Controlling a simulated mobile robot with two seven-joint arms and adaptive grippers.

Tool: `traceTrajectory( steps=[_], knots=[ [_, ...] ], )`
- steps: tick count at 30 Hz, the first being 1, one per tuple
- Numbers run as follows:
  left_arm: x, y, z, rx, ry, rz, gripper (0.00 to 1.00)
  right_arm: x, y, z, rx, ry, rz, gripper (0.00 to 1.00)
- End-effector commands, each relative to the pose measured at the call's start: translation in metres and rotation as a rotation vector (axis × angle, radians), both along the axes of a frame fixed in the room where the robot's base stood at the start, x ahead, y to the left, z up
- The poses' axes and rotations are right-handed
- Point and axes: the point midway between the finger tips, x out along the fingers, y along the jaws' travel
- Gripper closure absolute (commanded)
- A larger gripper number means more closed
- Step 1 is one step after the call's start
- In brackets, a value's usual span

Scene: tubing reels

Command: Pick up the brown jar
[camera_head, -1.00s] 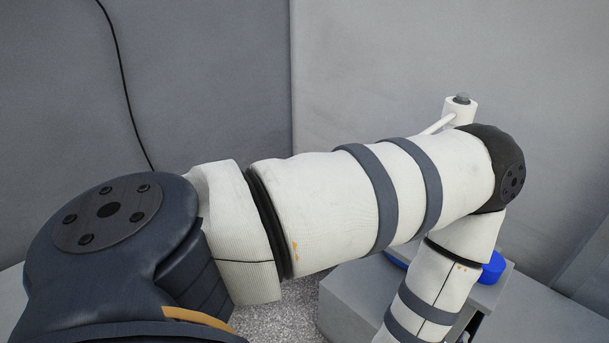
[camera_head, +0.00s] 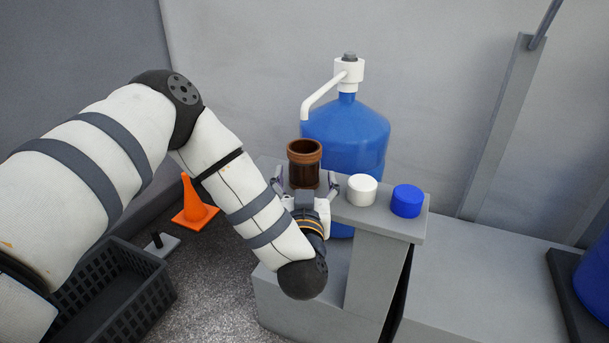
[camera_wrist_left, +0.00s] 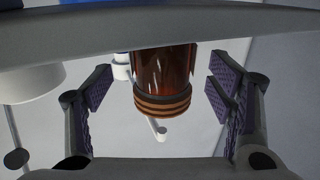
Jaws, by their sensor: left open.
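The brown jar (camera_head: 304,164) stands upright on the grey stand, with a ribbed brown rim and darker glass below. In the left wrist view the jar (camera_wrist_left: 164,75) sits between the two finger pads, with a gap on each side. My left gripper (camera_head: 306,184) is open around the jar, one finger on either side. Its purple pads also show in the left wrist view (camera_wrist_left: 160,90). The jar's lower part is hidden behind the gripper in the head view. My right gripper is not in view.
A white cap (camera_head: 362,190) and a blue cap (camera_head: 406,201) stand right of the jar on the grey stand (camera_head: 385,222). A blue water bottle with a white pump (camera_head: 346,135) stands behind. An orange cone (camera_head: 194,204) and black crate (camera_head: 112,290) are at left.

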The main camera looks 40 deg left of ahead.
Motion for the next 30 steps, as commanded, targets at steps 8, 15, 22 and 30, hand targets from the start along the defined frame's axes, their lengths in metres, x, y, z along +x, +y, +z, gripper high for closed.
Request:
traceTrajectory(
  steps=[8, 15, 22, 30],
  knots=[
    [0.035, 0.029, 0.000, 0.001, 0.001, 0.004, 0.25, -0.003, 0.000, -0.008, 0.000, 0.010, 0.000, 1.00],
    [0.036, 0.029, 0.001, 0.000, 0.001, 0.002, 0.32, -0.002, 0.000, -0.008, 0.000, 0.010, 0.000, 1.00],
    [0.036, 0.029, 0.001, 0.000, 0.001, 0.002, 0.77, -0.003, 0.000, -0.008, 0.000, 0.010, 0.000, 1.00],
    [0.036, 0.028, 0.002, 0.000, 0.001, 0.001, 0.82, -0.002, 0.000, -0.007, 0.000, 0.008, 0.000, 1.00]
  ],
)
